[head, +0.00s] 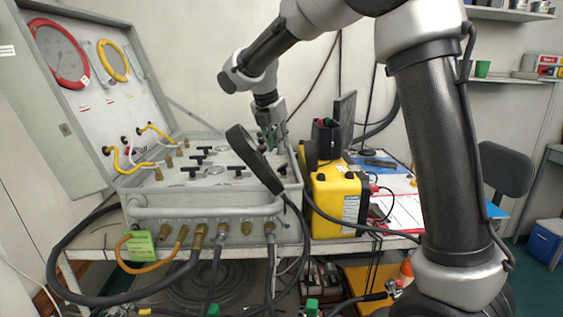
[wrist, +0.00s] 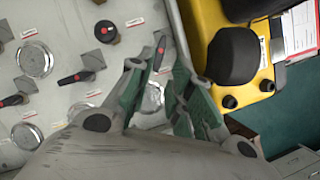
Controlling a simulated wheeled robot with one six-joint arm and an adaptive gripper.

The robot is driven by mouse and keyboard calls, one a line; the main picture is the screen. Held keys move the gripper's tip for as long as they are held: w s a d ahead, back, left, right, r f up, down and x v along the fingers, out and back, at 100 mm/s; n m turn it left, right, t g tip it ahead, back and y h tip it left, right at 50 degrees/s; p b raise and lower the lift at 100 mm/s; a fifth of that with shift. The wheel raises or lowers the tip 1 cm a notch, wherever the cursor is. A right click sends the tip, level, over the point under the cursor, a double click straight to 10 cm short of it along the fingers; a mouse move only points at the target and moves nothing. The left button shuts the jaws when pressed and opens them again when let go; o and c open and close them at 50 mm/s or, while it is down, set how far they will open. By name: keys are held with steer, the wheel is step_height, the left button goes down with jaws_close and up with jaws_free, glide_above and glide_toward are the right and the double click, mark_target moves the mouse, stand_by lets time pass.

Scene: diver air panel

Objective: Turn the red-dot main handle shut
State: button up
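The grey air panel (head: 215,198) lies in an open case on a bench, with several black handles on its face. In the wrist view, red marks show on a black handle (wrist: 76,78), a round black knob (wrist: 105,32), a handle at the left edge (wrist: 12,100) and a handle (wrist: 160,45) just beyond my fingertips. I cannot tell which is the main one. My gripper (head: 270,143) is over the panel's right side.
A yellow case (head: 335,200) stands close to the panel's right. A black paddle-shaped thing (head: 252,158) hides part of the panel's right side in the head view. Hoses (head: 80,297) hang along the front. The raised lid (head: 95,100) stands at the left.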

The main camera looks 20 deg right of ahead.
mark_target(283, 165)
steer(key=x, duration=0.8)
steer(key=shift+a, duration=0.1)
jaws_close()
